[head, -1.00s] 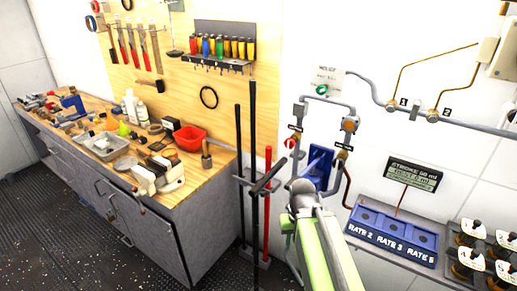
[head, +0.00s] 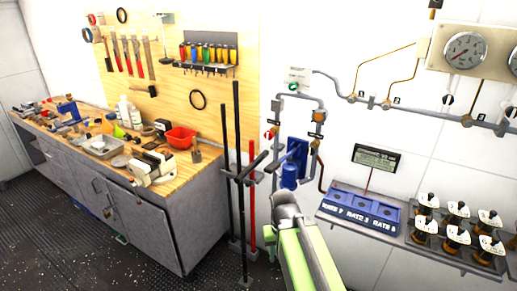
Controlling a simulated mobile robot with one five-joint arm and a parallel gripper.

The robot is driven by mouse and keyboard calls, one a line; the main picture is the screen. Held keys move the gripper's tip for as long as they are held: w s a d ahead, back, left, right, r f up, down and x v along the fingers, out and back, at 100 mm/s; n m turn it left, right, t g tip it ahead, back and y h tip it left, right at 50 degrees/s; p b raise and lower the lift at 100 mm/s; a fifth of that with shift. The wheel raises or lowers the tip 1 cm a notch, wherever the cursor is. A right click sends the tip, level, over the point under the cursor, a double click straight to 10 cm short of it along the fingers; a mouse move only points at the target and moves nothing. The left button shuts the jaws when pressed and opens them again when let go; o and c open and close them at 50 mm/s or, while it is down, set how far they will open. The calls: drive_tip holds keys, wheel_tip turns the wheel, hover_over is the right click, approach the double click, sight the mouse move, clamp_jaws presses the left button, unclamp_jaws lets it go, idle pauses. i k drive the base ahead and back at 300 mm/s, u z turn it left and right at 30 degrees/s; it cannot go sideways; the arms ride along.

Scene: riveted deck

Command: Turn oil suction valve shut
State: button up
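Grey pipework hangs on the white wall right of the workbench, with a blue pump-like unit (head: 293,162) at its middle. Small valve fittings sit on its pipes: a red and white one (head: 269,135) on the left branch, an orange-tagged one (head: 318,117) on the right branch, and a green one (head: 293,86) at the top. Labels are too small to read, so I cannot tell which is the oil suction valve. My green arm rises from the bottom centre, below the blue unit. Its grey end (head: 286,205) shows, but I cannot make out fingers there.
A blue rack (head: 360,211) and a shelf of several dark bottles (head: 453,238) stand at right. Upright black and red bars (head: 252,195) stand left of the pipework. A cluttered workbench (head: 150,215) fills the left. Gauges (head: 464,50) are at upper right.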

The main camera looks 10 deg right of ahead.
sight(269, 135)
drive_tip(key=u, duration=0.75)
drive_tip(key=k, duration=0.1)
drive_tip(key=z, duration=0.85)
drive_tip(key=i, duration=0.65)
drive_tip(key=u, duration=4.65)
drive_tip(key=i, duration=0.1)
drive_tip(key=z, duration=1.85)
drive_tip(key=k, duration=0.85)
drive_tip(key=z, duration=1.05)
drive_tip(key=i, duration=0.95)
drive_tip(key=u, duration=0.05)
